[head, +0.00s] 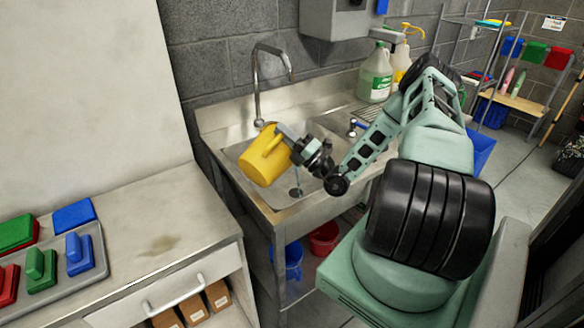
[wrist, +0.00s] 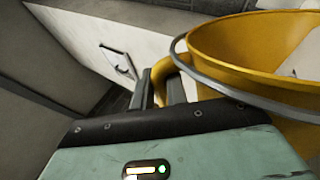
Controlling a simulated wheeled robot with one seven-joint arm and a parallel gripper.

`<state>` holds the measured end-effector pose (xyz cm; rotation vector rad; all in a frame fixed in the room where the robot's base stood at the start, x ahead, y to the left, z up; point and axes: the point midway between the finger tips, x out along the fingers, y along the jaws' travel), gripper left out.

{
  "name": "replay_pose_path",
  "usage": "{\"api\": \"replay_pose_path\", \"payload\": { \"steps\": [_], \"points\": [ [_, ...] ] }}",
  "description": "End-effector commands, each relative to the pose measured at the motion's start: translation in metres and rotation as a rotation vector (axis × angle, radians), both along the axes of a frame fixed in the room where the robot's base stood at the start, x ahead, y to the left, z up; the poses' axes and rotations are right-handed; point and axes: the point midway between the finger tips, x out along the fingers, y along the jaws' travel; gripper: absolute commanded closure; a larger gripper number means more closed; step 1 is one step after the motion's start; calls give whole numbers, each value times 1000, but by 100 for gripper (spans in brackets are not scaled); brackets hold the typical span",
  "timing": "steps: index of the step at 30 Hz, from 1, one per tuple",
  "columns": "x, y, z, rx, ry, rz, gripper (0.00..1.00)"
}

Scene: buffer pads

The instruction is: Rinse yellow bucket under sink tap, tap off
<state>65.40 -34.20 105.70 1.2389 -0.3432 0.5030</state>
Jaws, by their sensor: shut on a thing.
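The yellow bucket (head: 258,167) is tilted over the left part of the steel sink (head: 228,152). My gripper (head: 284,143) is shut on the bucket's side handle. In the wrist view the fingers (wrist: 160,88) close around that yellow handle, and the bucket (wrist: 235,50) fills the right side with a grey wire bail along its rim. The tap (head: 258,75) arches above and behind the bucket, its spout end up and right of it. No stream shows right below the spout. A thin pale streak shows below my gripper near the drain (head: 295,192); I cannot tell if it is water.
A small blue-tipped fitting (head: 354,127) sits on the sink's right side. A green-labelled jug (head: 375,75) and a yellow pump bottle (head: 402,58) stand behind it. Blue (head: 293,258) and red (head: 324,238) buckets are under the sink.

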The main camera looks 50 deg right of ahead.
Motion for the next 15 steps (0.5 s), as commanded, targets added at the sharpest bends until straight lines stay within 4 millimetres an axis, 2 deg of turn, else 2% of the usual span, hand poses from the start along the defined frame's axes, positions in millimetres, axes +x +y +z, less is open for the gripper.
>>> {"api": "replay_pose_path", "payload": {
  "steps": [15],
  "points": [
    [0,-10,-5,44,-1,0,100]
  ]
}}
